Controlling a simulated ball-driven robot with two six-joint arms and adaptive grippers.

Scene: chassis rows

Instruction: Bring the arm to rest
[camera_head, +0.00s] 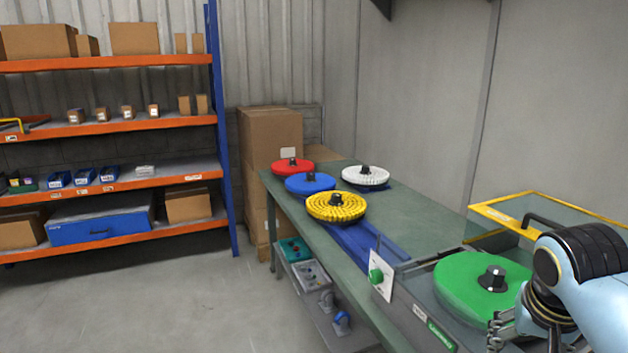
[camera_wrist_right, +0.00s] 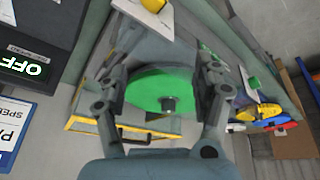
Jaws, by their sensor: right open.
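My right arm comes in at the lower right of the head view, with part of its gripper (camera_head: 500,330) showing at the front edge of a green round disc (camera_head: 480,287) with a black knob. In the right wrist view the two fingers of this gripper (camera_wrist_right: 165,72) are spread wide and empty. The green disc (camera_wrist_right: 160,90) shows between and beyond them, apparently apart from them. It sits in a station with a yellow-framed clear lid (camera_head: 535,205), raised behind it. My left gripper is not in view.
Red (camera_head: 292,165), blue (camera_head: 310,183), white (camera_head: 365,176) and yellow (camera_head: 336,206) discs stand on the green bench (camera_head: 400,208). Shelves (camera_head: 110,125) with boxes stand at left. The floor (camera_head: 200,300) before them is clear.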

